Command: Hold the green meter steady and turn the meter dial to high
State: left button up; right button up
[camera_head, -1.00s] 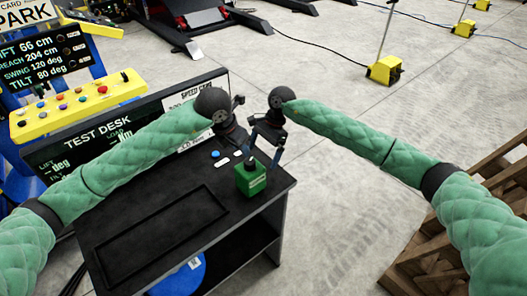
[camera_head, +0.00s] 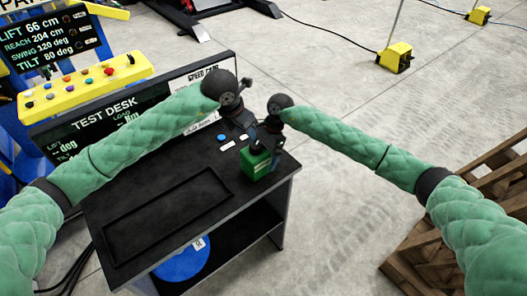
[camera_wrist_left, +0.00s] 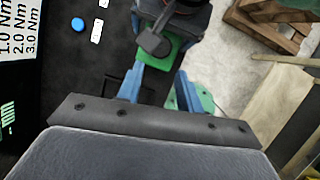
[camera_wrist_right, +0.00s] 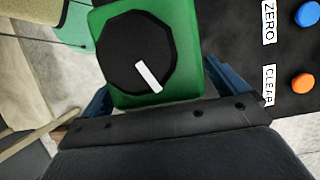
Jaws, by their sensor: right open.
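The green meter (camera_head: 257,167) stands on the right front part of the dark test desk. In the right wrist view the meter (camera_wrist_right: 183,25) shows close up, with a black many-sided dial (camera_wrist_right: 125,40) and a white pointer bar slanting to the lower right. My right gripper (camera_wrist_right: 157,92) is open, its blue fingers spread at either side of the meter's near end. My left gripper (camera_wrist_left: 160,72) has its fingers apart, in line with the meter (camera_wrist_left: 168,55); whether they touch it is unclear. A dark part of the right gripper covers some of the meter there.
Blue (camera_wrist_right: 308,13) and orange (camera_wrist_right: 302,83) buttons with ZERO and CLEAR labels lie beside the meter. The TEST DESK screen (camera_head: 100,118) stands behind the desk. A wooden pallet (camera_head: 475,195) is at the right. An empty recessed tray (camera_head: 165,215) lies on the desk.

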jog(key=c, duration=1.3)
pick_arm(q)
jog(key=o, duration=0.3)
jog(key=shift+o, duration=1)
jog(key=shift+s+d+f, duration=0.1)
jog(key=shift+s+f, duration=0.1)
jog(key=s+d+f+n+g+h, duration=0.1)
jog(key=s+d+n+g+h, duration=0.3)
jog(key=s+n+g+h, duration=0.55)
jog(key=s+a+n+t+h, duration=0.1)
jog(key=s+t+h, duration=0.1)
jog(key=t+h, duration=0.25)
jog(key=n+t+y, duration=0.2)
jog(key=n+t, duration=1)
jog(key=n, duration=1.1)
send_near(250, 150)
jog(key=x, duration=1)
jog(key=shift+w+d+f, duration=0.1)
jog(key=shift+w+d, duration=0.05)
jog(key=shift+d, duration=0.05)
